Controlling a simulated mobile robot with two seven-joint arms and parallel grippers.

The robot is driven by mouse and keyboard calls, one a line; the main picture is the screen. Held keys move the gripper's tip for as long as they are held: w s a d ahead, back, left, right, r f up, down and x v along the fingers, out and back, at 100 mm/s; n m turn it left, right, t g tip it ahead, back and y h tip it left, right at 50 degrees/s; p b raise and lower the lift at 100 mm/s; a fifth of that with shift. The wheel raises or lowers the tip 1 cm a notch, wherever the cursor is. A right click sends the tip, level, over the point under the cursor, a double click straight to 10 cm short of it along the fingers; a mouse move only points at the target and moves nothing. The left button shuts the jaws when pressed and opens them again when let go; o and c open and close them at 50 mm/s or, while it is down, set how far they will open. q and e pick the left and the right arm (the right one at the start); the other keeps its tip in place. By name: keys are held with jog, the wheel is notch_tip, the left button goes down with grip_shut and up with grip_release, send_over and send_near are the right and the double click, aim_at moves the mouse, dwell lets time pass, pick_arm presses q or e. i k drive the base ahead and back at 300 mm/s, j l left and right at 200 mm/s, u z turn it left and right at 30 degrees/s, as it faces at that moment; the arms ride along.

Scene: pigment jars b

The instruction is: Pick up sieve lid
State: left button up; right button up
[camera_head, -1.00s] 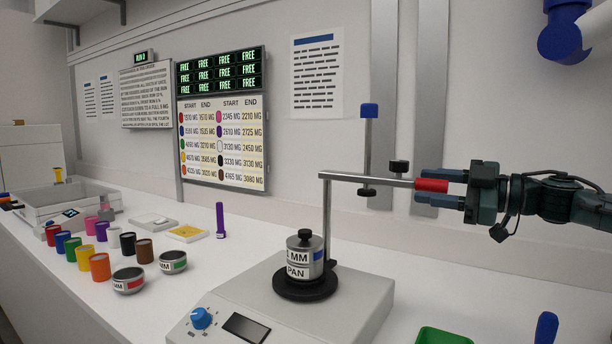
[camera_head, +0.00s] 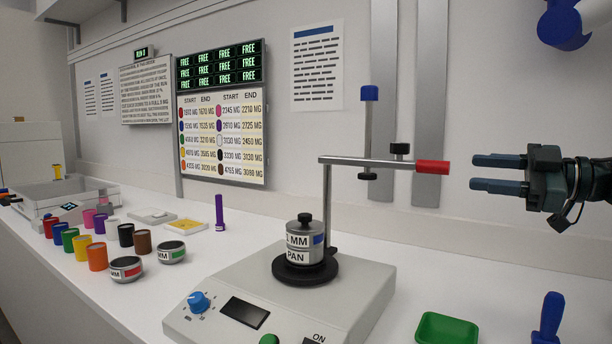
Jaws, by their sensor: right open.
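The sieve lid (camera_head: 305,221) is a metal cap with a black knob on top of the sieve stack. The stack, with a "MM" sieve (camera_head: 299,240) above a pan (camera_head: 298,258), stands upright on the black round plate of the shaker (camera_head: 350,300). My right gripper (camera_head: 474,173) is open and empty, pointing left, just right of the red end of the clamp arm (camera_head: 433,167) and apart from it. It is above and to the right of the lid. My left gripper is not in view.
The shaker's metal post (camera_head: 327,205) stands right behind the stack, its arm reaching right. Coloured jars (camera_head: 97,257) and two sieves (camera_head: 126,269) stand at left.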

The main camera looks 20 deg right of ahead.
aim_at(305, 224)
jog(key=k+j, duration=0.25)
jog(key=j, duration=0.15)
jog(key=k+j, duration=0.25)
jog(key=j, duration=0.15)
jog(key=k+j, duration=0.3)
jog(key=j, duration=0.15)
jog(key=k+j, duration=0.25)
jog(key=j, duration=0.15)
